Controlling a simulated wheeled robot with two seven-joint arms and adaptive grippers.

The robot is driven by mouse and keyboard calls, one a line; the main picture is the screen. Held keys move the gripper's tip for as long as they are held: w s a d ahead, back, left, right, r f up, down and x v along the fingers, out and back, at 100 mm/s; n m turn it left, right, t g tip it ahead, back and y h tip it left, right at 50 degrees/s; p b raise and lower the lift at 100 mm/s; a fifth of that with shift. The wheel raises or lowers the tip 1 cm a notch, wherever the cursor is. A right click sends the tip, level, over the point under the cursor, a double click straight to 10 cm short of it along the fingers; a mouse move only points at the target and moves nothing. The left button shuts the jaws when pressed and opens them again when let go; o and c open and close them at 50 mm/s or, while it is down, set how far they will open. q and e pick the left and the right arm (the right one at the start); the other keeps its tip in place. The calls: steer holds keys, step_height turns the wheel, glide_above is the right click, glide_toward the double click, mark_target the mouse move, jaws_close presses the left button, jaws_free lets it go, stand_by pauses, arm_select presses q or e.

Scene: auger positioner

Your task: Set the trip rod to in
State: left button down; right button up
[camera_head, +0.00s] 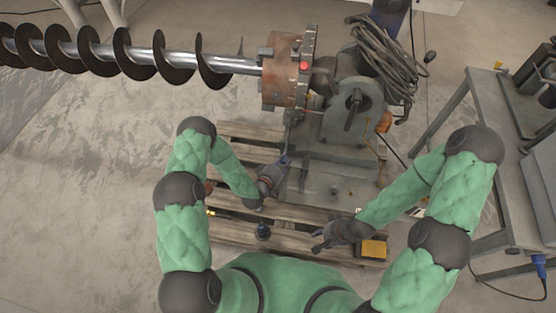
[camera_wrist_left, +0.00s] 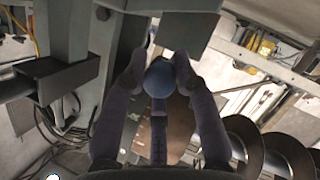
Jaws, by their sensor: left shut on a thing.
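A blue ball-shaped knob (camera_wrist_left: 160,79) sits between the fingertips of my left gripper (camera_wrist_left: 160,72) in the left wrist view. The gripper is shut on it, and I take it for the knob of the trip rod. The rod itself is hidden. In the head view my left gripper (camera_head: 285,162) is beside the grey machine (camera_head: 352,112), below the rusty drum (camera_head: 285,72), and the knob is too small to make out. My right gripper (camera_head: 318,241) is low over the pallet, its fingers apart and nothing seen between them.
A long black auger (camera_head: 125,52) runs left from the drum. The machine stands on a wooden pallet (camera_head: 290,215). A yellow box (camera_head: 374,249) lies near my right gripper. Coiled cable (camera_head: 388,62) hangs on the machine. A grey bench (camera_head: 490,110) stands right; open floor lies left.

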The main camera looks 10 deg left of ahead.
arm_select(q)
steer(key=shift+s+d+f, duration=0.1)
steer(key=shift+d+f, duration=0.05)
steer(key=shift+d, duration=1.15)
steer(key=c, duration=1)
jaws_free()
steer(key=shift+d, duration=0.1)
steer(key=s+a, duration=0.2)
steer(key=s, duration=0.5)
steer(key=s+a, duration=0.3)
steer(key=s, duration=0.4)
steer(key=shift+r, duration=0.4)
